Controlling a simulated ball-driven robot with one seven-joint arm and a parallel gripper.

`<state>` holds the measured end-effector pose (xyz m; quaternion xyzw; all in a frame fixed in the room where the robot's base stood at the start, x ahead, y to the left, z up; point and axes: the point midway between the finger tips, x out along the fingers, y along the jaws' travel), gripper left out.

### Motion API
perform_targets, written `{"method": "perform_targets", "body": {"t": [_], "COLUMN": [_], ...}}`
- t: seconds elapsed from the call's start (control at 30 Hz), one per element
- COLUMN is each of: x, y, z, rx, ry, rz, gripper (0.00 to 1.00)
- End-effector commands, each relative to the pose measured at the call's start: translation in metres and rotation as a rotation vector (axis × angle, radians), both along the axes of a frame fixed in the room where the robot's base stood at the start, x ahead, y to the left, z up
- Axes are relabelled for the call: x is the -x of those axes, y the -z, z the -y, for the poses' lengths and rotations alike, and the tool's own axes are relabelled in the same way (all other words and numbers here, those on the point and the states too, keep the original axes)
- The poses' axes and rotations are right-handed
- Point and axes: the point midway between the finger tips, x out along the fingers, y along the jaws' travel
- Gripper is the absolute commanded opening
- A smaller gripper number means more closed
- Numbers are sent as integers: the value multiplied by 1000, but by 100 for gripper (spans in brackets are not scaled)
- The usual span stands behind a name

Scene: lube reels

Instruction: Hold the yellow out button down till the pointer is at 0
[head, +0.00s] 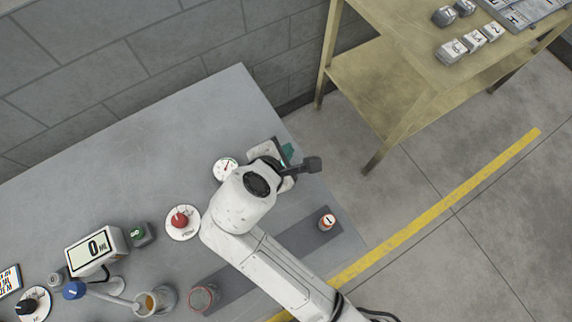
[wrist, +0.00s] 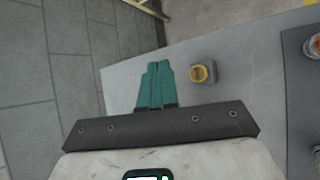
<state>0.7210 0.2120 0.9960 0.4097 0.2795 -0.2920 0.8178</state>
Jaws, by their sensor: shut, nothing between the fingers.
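The yellow button (wrist: 199,73) is a round cap on a small grey box (wrist: 211,82), seen in the wrist view right of my fingers. In the head view I cannot make it out; my arm covers that area. My gripper (wrist: 157,66) has teal fingers, shut together and empty, pointing past the button's left side with a gap in the picture. Its teal fingers also show in the head view (head: 288,151) near the table's far right edge. A white dial with a thin pointer (head: 225,169) stands left of my wrist; its reading is too small to tell.
The grey table (head: 130,165) also holds a red knob on a white dial (head: 182,221), a green button box (head: 141,234), a display reading 0 ML (head: 96,247) and a small orange-and-white container (head: 327,222). A wooden bench (head: 400,75) stands beyond the floor gap.

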Motion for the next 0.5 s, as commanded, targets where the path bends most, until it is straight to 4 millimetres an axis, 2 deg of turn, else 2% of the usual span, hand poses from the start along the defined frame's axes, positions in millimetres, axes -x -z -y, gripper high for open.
{"method": "perform_targets", "body": {"t": [0.3, 0.5], "x": [0, 0], "y": [43, 61], "z": [0, 1], "rx": [-1, 0], "ry": [0, 2], "rz": [0, -1], "gripper": [0, 0]}}
